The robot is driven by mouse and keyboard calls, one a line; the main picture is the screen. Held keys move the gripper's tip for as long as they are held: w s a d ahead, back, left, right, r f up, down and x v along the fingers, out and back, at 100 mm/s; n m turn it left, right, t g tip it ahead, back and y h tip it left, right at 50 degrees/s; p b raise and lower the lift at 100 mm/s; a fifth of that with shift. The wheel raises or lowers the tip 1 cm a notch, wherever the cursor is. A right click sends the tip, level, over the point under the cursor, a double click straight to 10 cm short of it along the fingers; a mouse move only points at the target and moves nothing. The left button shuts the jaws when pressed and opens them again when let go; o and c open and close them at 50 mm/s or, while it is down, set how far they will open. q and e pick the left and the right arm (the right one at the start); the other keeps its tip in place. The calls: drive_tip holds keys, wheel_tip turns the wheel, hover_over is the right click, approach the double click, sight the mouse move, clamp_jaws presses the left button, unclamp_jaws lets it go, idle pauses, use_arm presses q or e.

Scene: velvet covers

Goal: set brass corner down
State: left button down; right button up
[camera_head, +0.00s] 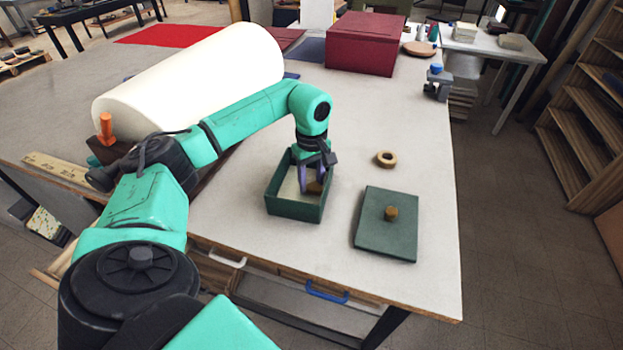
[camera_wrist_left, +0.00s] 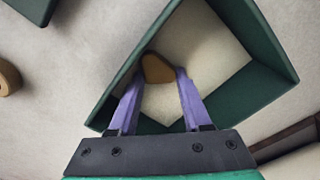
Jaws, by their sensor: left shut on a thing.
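The brass corner is a small brown-gold piece in the left wrist view (camera_wrist_left: 157,68), between the tips of my left gripper's purple fingers (camera_wrist_left: 160,76). It also shows in the head view (camera_head: 314,187), partly covered by the fingers. My left gripper (camera_head: 318,178) is shut on it and points down inside an open dark green box (camera_head: 295,209). The box has a pale inner floor, and its walls surround the fingertips. I cannot tell whether the corner touches the floor. My right gripper is not in view.
A green lid (camera_head: 378,239) with a brass knob (camera_head: 391,213) lies right of the box. A tan ring (camera_head: 386,158) lies behind the lid. A large white roll (camera_head: 200,85) lies left of my gripper. A dark red box (camera_head: 365,45) stands farther back. The tabletop between is clear.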

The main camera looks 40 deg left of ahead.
sight(311, 185)
use_arm(q)
drive_tip(key=shift+f, duration=0.1)
drive_tip(key=c, duration=0.6)
unclamp_jaws()
drive_tip(key=shift+r, duration=0.35)
wheel_tip(311, 185, up, 12)
drive_tip(key=shift+f+b, duration=0.15)
drive_tip(key=shift+b, duration=0.55)
